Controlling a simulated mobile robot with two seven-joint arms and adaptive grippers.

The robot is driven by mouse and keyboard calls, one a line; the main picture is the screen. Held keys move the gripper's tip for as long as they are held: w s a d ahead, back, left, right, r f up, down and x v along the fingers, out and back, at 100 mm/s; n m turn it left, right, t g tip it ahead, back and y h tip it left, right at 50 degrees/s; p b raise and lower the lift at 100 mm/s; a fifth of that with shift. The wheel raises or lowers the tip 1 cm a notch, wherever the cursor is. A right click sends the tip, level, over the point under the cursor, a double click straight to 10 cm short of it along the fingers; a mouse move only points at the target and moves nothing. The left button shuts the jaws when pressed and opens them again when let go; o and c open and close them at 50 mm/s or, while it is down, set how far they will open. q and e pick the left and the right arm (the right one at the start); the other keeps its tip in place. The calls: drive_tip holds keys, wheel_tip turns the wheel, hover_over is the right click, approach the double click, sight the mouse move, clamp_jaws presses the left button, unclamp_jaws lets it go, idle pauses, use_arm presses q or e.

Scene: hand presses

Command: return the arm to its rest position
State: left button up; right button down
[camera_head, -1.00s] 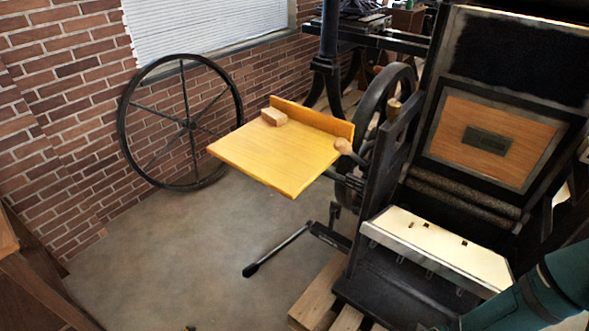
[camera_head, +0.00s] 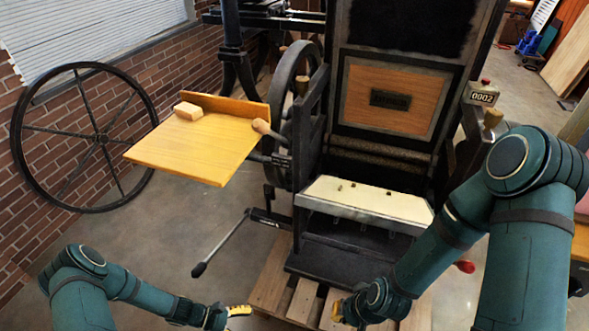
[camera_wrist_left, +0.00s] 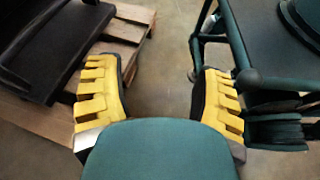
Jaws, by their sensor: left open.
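My left arm (camera_head: 115,278) is teal and comes in from the lower left in the head view. Its gripper (camera_head: 238,311) has yellow fingers and sits low near the bottom edge, in front of the press. In the left wrist view the left gripper (camera_wrist_left: 158,85) is open, its two yellow fingers wide apart with only floor between them. My right arm (camera_head: 445,235) bends down from the right in front of the press.
The black hand press (camera_head: 335,250) stands on a wooden pallet (camera_head: 270,280). A yellow wooden board (camera_head: 195,148) with a small block (camera_head: 188,110) juts from its left side, above a crank handle (camera_head: 222,245). A large wheel (camera_head: 100,138) leans on the brick wall. Floor at left is clear.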

use_arm(q)
drive_tip(key=d+r+m+y, duration=0.2)
drive_tip(key=r+m+y, duration=0.1)
drive_tip(key=r+m, duration=0.2)
drive_tip(key=d+r+m+t+y, duration=0.1)
drive_tip(key=d+r+m+y, duration=0.1)
drive_tip(key=r+m, duration=0.3)
drive_tip(key=s+d+r+m+t+y, duration=0.1)
drive_tip(key=d+r+m+y, duration=0.1)
drive_tip(key=r+m+y, duration=0.2)
wheel_tip(320, 180, up, 2)
drive_tip(key=shift+d+m, duration=0.3)
drive_tip(key=shift+m, duration=0.4)
drive_tip(key=shift+y, duration=0.3)
idle(0.3)
